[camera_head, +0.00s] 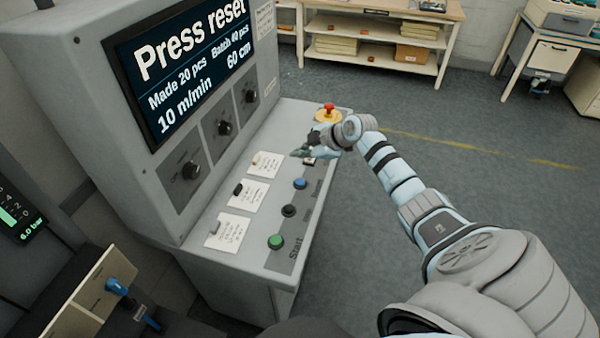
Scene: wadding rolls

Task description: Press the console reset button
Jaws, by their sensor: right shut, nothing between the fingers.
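The console (235,262) stands at the left, with a tilted screen (185,62) reading "Press reset". Its sloping panel carries a row of buttons: a green button (275,241) by the word "Start", a black button (289,210), a blue button (300,183), and one more partly hidden beneath my right gripper. The small labels beside them are too small to read. My right gripper (298,154) is shut and empty, pointing left over the panel, just beyond the blue button. I cannot tell whether it touches the panel. My left gripper is not in view.
A red mushroom button (328,109) on a yellow base sits at the panel's far end, close behind my right wrist. White cards (241,196) lie left of the buttons. Knobs (224,128) line the upright face. Open floor lies right of the console.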

